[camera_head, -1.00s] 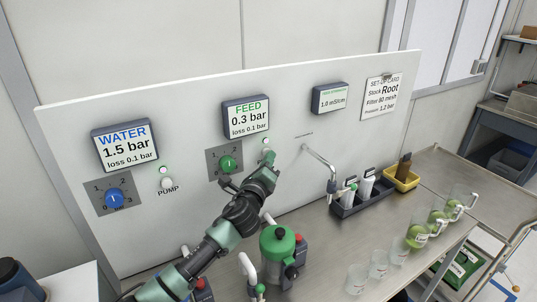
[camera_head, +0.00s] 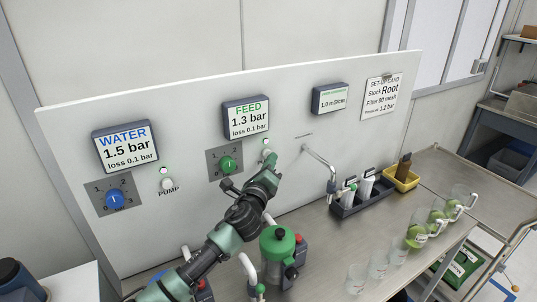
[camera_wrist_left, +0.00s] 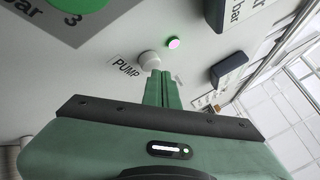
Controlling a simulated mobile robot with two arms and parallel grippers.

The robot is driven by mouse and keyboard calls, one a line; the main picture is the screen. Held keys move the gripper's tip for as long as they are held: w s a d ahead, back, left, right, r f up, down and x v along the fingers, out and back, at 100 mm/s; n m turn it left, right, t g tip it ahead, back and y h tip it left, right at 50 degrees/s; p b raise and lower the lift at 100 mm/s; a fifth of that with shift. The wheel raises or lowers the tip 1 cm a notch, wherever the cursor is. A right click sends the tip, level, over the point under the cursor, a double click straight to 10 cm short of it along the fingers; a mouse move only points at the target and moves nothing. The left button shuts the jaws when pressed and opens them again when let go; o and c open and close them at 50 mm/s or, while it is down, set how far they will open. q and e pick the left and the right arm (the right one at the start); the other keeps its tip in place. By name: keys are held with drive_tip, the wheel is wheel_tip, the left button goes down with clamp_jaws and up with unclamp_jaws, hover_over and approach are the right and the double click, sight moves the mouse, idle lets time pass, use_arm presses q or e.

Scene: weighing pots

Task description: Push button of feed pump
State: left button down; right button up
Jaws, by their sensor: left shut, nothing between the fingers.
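The feed pump button (camera_wrist_left: 149,59) is a round white knob on the panel, beside the PUMP label (camera_wrist_left: 125,68) in the left wrist view. My left gripper (camera_wrist_left: 159,76) is shut and empty, with its fingertips at the button's edge; I cannot tell whether they touch it. In the head view the left gripper (camera_head: 271,162) reaches up to the feed button, which it partly covers. A small lit lamp (camera_head: 265,141) is above the button. The FEED display (camera_head: 246,118) reads 1.3 bar, loss 0.1 bar. My right gripper is not in view.
The green feed dial (camera_head: 228,163) is left of the gripper. The WATER display (camera_head: 125,147), blue dial (camera_head: 115,198) and another pump button (camera_head: 166,184) are further left. A spout (camera_head: 320,160) juts out at right. A green-lidded vessel (camera_head: 278,243) stands below.

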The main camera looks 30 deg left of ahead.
use_arm(q)
drive_tip(key=s+d, duration=0.1)
drive_tip(key=d, duration=0.2)
drive_tip(key=s+d, duration=0.1)
drive_tip(key=shift+s+d+p, duration=0.2)
drive_tip(key=shift+s+p, duration=0.1)
drive_tip(key=shift+p, duration=0.1)
drive_tip(key=shift+f, duration=0.15)
